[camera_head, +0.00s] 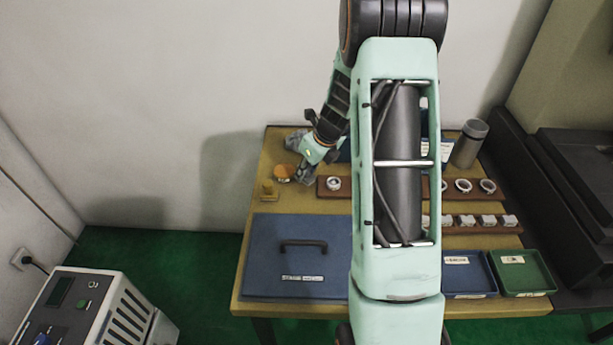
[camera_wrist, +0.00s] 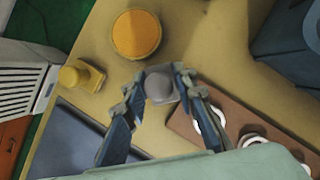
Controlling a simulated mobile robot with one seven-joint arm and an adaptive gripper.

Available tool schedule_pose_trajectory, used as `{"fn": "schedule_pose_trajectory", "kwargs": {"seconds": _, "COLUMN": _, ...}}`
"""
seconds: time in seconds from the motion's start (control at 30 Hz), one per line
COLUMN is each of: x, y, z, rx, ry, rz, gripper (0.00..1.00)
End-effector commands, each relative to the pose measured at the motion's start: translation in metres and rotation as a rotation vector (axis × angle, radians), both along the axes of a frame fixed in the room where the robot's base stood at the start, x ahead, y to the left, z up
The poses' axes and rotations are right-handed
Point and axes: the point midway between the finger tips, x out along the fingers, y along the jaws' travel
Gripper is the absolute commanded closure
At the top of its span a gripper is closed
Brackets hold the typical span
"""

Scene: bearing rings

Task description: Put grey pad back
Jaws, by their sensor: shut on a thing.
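The grey pad (camera_wrist: 161,88), a small rounded grey piece, is between the fingertips of my gripper (camera_wrist: 159,82) in the wrist view. Both fingers close on it from either side above the wooden table. In the head view my gripper (camera_head: 304,168) is at the table's back left, beside the orange round piece (camera_head: 283,173); the pad cannot be made out there. The orange piece (camera_wrist: 137,34) lies just beyond the fingertips in the wrist view. I cannot tell whether the pad touches the table.
A yellow block (camera_head: 268,190) stands left of my gripper. A brown rack with white rings (camera_head: 335,184) is to the right. A blue panel with a handle (camera_head: 300,268) covers the front left. Blue (camera_head: 467,284) and green (camera_head: 522,280) trays and a grey canister (camera_head: 470,142) are on the right.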

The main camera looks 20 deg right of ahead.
Motion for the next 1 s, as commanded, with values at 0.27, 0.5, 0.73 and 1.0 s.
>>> {"fn": "schedule_pose_trajectory", "kwargs": {"seconds": 0.27, "x": -0.0007, "y": -0.0001, "z": -0.0178, "rx": 0.000, "ry": 0.001, "rz": -0.001, "gripper": 1.00}}
{"fn": "schedule_pose_trajectory", "kwargs": {"seconds": 0.5, "x": -0.0010, "y": -0.0001, "z": -0.0216, "rx": 0.001, "ry": 0.001, "rz": -0.001, "gripper": 0.72}}
{"fn": "schedule_pose_trajectory", "kwargs": {"seconds": 0.73, "x": -0.0010, "y": -0.0002, "z": -0.0210, "rx": 0.001, "ry": 0.001, "rz": -0.001, "gripper": 0.57}}
{"fn": "schedule_pose_trajectory", "kwargs": {"seconds": 1.0, "x": -0.0009, "y": -0.0004, "z": -0.0150, "rx": 0.000, "ry": 0.001, "rz": 0.000, "gripper": 0.57}}
